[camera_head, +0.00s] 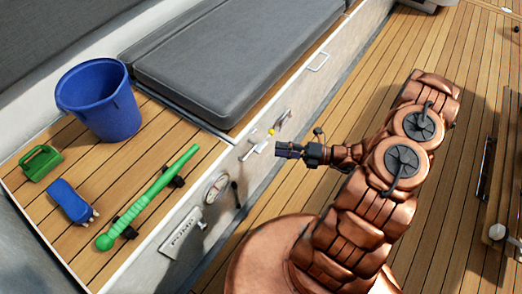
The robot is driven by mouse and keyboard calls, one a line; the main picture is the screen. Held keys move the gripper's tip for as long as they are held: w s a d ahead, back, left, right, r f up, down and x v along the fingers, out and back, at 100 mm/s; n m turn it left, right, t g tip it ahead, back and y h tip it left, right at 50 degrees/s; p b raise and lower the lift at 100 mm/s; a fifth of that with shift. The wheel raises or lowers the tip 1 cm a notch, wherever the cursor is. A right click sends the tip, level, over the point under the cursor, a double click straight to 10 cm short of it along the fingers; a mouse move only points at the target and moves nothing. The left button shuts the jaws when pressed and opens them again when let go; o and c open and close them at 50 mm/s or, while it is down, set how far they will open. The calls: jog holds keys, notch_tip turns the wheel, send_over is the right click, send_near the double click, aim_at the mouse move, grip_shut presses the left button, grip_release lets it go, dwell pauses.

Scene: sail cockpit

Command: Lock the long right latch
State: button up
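A pale latch (256,147) with a yellow spot at its upper end is on the white side wall of the bench, in the middle of the picture. A smaller fitting (284,117) is on the same wall, a little above and to the right. I cannot tell for sure which of them is the long right latch, nor whether either is locked. My gripper (280,150) points left at the wall, just right of the pale latch. A gap seems to show between them. The fingers are dark and small, and I cannot tell whether they are open or shut.
The bench top holds a blue bucket (99,103), a green tool (145,199), a blue object (71,202) and a green brush-like object (41,162). A round gauge (216,187) and a panel (181,233) are on the wall. Open wooden deck (345,100) lies right of the wall.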

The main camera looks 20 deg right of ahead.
aim_at(261, 146)
jog(key=shift+m+t, duration=0.5)
jog(key=shift+f+b+x, duration=0.2)
jog(key=shift+f+x, duration=0.1)
jog(key=shift+x, duration=0.95)
jog(key=shift+f+b+x, duration=0.2)
jog(key=shift+f+x, duration=0.05)
jog(key=shift+x, duration=0.95)
jog(key=shift+f+b+x, duration=0.2)
jog(key=shift+f+x, duration=0.1)
jog(key=shift+x, duration=0.95)
jog(key=shift+w+d, duration=0.15)
grip_shut()
